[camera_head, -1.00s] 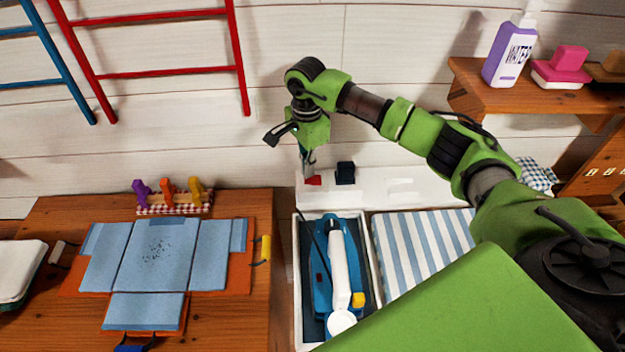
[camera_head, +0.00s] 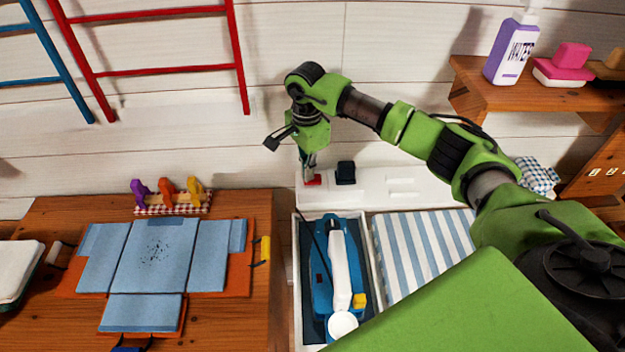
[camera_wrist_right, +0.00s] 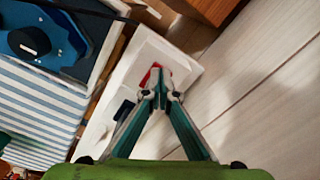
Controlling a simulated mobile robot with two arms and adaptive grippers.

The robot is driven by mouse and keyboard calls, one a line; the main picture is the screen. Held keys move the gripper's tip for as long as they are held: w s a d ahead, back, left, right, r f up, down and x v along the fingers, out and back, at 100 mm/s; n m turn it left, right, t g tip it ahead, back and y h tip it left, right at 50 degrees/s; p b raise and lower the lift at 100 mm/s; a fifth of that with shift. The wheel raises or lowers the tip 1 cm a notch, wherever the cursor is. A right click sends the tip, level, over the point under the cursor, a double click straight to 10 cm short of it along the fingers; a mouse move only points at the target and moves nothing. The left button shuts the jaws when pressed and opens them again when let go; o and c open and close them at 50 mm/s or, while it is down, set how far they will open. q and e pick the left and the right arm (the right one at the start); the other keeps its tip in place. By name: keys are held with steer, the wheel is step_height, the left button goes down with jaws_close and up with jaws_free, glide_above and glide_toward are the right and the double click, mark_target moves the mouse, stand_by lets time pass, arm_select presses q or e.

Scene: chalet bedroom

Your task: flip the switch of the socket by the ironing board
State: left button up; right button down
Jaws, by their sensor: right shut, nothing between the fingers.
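The socket is a white strip (camera_head: 400,187) along the foot of the wall, with a red switch (camera_head: 313,181) at its left end and a dark plug (camera_head: 345,172) beside it. My right gripper (camera_head: 308,172) is shut and empty, pointing down with its tips at the red switch. In the right wrist view the fingertips (camera_wrist_right: 161,97) overlap the red switch (camera_wrist_right: 151,76); I cannot tell whether they press it. The ironing board (camera_head: 420,252) with blue and white stripes lies right of the iron. My left gripper is not in view.
A blue and white iron (camera_head: 335,270) stands in a tray just in front of the socket.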

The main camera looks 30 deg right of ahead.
steer(key=shift+f, duration=0.25)
steer(key=shift+s+r, duration=0.1)
steer(key=shift+r, duration=0.05)
steer(key=shift+d+r+p, duration=0.1)
steer(key=shift+r+p, duration=0.4)
steer(key=shift+r, duration=0.35)
steer(key=shift+r+p, duration=1.25)
steer(key=shift+r, duration=1.3)
